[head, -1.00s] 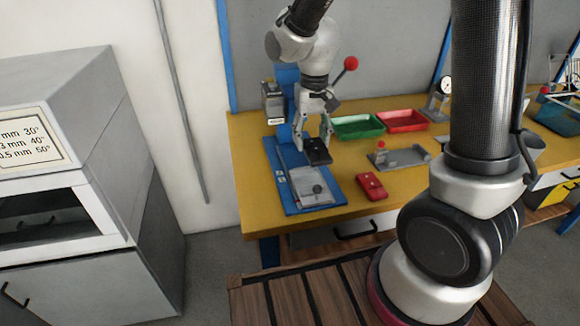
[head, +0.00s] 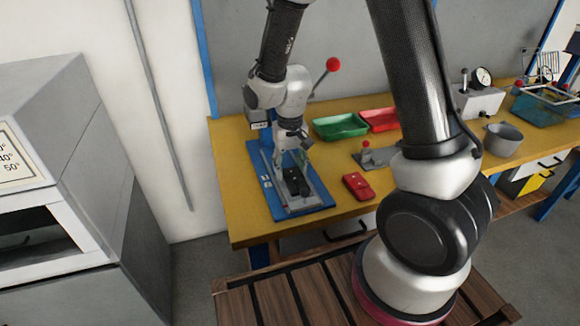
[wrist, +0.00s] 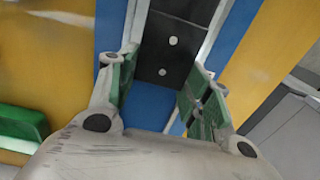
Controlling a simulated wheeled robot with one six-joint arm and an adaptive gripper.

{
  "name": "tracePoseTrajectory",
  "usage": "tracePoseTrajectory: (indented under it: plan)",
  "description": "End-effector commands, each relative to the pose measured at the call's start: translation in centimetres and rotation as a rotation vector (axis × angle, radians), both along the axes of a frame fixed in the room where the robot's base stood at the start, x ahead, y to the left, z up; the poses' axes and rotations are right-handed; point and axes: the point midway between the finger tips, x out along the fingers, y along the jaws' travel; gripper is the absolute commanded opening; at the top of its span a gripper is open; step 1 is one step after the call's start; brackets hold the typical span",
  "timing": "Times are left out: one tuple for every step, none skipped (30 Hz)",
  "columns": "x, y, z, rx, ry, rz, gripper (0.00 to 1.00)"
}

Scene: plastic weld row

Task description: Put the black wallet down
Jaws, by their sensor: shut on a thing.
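The black wallet (head: 297,184) is over the grey plate of a blue-based press fixture (head: 258,188) at the left of the yellow table. I cannot tell whether it touches the plate. My gripper (head: 291,168) points down at the wallet's far end and is shut on it. In the wrist view the dark wallet (wrist: 163,50), with two pale dots, shows beyond and between the green-padded fingers (wrist: 160,92). The actual contact is hard to see there.
A red wallet-like object (head: 357,187) lies right of the fixture. Green (head: 340,125) and red (head: 380,119) trays stand behind. A grey fixture with a red knob (head: 366,157) is nearby. The yellow table's front left corner (head: 250,228) is clear.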

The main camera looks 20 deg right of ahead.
Motion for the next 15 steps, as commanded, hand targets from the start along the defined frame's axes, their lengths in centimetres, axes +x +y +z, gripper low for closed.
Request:
tracePoseTrajectory:
  plan:
    - [0.0, 0.0, 0.0, 0.0, 0.0, 0.0, 0.22]
    - [0.0, 0.0, 0.0, 0.0, 0.0, 0.0, 0.22]
    - [0.0, 0.0, 0.0, 0.0, 0.0, 0.0, 0.22]
    - [0.0, 0.0, -0.1, 0.0, 0.0, 0.0, 0.22]
    - [0.0, 0.0, -0.2, 0.0, 0.0, 0.0, 0.22]
    - [0.0, 0.0, -0.3, 0.0, 0.0, 0.0, 0.22]
    - [0.0, 0.0, -0.4, 0.0, 0.0, 0.0, 0.22]
    - [0.0, 0.0, -0.5, 0.0, 0.0, 0.0, 0.22]
    - [0.0, 0.0, -0.6, 0.0, 0.001, 0.0, 0.22]
    - [-0.1, 0.0, -0.7, 0.0, 0.001, 0.0, 0.22]
    - [-0.1, 0.0, -0.9, -0.001, 0.002, 0.0, 0.22]
    - [-0.1, 0.0, -1.0, -0.001, 0.004, 0.0, 0.22]
    - [-0.2, 0.0, -1.1, -0.001, 0.005, 0.0, 0.23]
    - [-0.2, 0.0, -1.3, -0.002, 0.006, -0.001, 0.2]
    - [-0.3, 0.0, -1.4, -0.002, 0.008, -0.001, 0.17]
